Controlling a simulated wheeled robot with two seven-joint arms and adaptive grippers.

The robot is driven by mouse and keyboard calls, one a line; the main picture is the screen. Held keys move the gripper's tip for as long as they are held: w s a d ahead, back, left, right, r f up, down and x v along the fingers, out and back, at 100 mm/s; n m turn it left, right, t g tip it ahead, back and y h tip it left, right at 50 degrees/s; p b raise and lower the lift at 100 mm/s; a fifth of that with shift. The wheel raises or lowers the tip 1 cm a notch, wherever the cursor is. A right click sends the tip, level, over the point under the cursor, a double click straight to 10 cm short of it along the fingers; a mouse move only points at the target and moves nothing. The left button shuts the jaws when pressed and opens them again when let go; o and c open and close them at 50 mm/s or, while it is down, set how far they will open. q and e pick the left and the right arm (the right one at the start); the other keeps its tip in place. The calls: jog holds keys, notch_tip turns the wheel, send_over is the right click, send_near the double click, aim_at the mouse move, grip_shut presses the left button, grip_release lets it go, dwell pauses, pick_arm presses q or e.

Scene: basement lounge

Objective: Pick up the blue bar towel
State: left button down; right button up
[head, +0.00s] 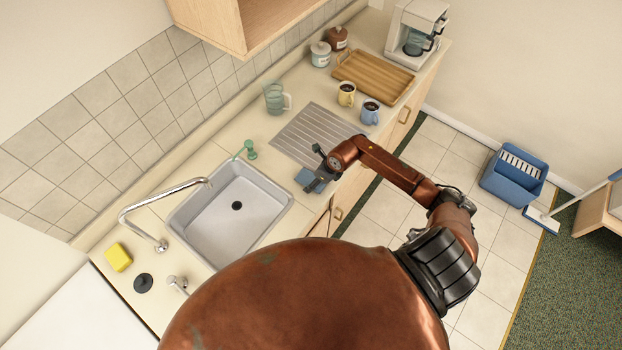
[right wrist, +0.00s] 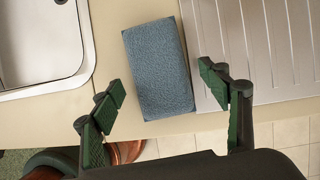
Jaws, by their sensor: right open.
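The blue bar towel (right wrist: 158,62) is a folded, textured blue rectangle lying flat on the counter between the sink and the ribbed drainboard. In the head view the towel (head: 307,178) shows near the counter's front edge, partly covered by my right gripper (head: 318,167). In the right wrist view my right gripper (right wrist: 161,84) is open, with one finger on each side of the towel's near part. The jaws hold nothing. I cannot tell how high the fingers are above the counter. My left gripper is not in view.
The sink (head: 232,211) is left of the towel and the drainboard (head: 315,135) is behind it. Two mugs, yellow (head: 346,93) and blue (head: 370,111), a glass pitcher (head: 276,97) and a wooden tray (head: 375,76) stand farther back.

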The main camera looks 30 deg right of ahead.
jog(key=shift+f, duration=0.1)
jog(key=shift+c, duration=0.3)
jog(key=c, duration=1.2)
jog(key=shift+w+r+b, duration=0.1)
jog(key=shift+r+b, duration=0.3)
jog(key=shift+r, duration=0.15)
jog(key=v, duration=0.2)
jog(key=s+b+v, duration=0.1)
jog(key=v, duration=0.2)
jog(key=b+v, duration=0.1)
jog(key=v, duration=0.1)
jog(key=shift+s+a, duration=0.25)
jog(key=shift+s, duration=0.1)
jog(key=s+d+r+b, duration=0.1)
jog(key=s+r+b, duration=0.2)
jog(key=s, duration=0.7)
notch_tip(320, 180, up, 2)
jog(key=shift+r, duration=0.2)
